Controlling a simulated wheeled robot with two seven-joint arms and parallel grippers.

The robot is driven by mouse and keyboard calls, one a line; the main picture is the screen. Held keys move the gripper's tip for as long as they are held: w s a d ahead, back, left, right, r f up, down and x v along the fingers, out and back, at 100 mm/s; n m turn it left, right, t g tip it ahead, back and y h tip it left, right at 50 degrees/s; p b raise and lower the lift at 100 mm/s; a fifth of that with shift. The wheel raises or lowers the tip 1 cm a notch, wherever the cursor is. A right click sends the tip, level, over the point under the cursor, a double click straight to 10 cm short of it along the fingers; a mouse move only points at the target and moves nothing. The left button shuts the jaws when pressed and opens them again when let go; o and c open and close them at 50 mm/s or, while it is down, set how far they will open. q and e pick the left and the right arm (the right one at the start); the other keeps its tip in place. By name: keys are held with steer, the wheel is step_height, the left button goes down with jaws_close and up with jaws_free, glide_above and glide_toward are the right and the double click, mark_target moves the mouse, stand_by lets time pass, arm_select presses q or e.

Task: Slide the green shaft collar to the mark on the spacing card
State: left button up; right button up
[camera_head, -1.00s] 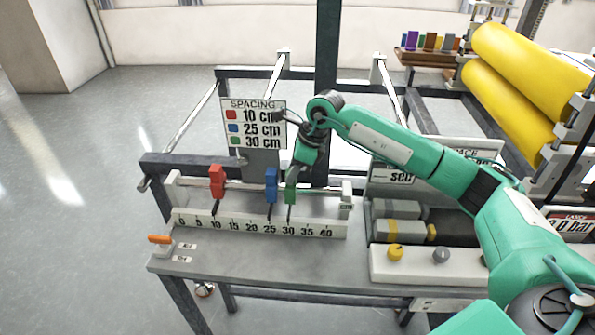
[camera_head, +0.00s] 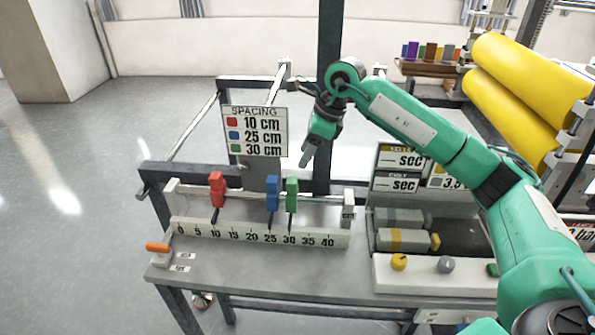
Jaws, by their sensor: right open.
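The green shaft collar (camera_head: 291,190) sits on the horizontal shaft, its pointer at about the 30 mark of the white scale (camera_head: 262,236). The blue collar (camera_head: 271,191) is just left of it, its pointer near 25. The red collar (camera_head: 217,189) is farther left, its pointer near 10. The spacing card (camera_head: 255,130) behind reads red 10 cm, blue 25 cm, green 30 cm. My right gripper (camera_head: 306,157) is open and empty, above and slightly right of the green collar, apart from it. My left gripper is not in view.
Yellow rollers (camera_head: 515,100) stand at the back right. The bench front (camera_head: 260,275) is clear.

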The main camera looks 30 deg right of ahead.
steer(key=v, duration=0.4)
steer(key=shift+r, duration=0.25)
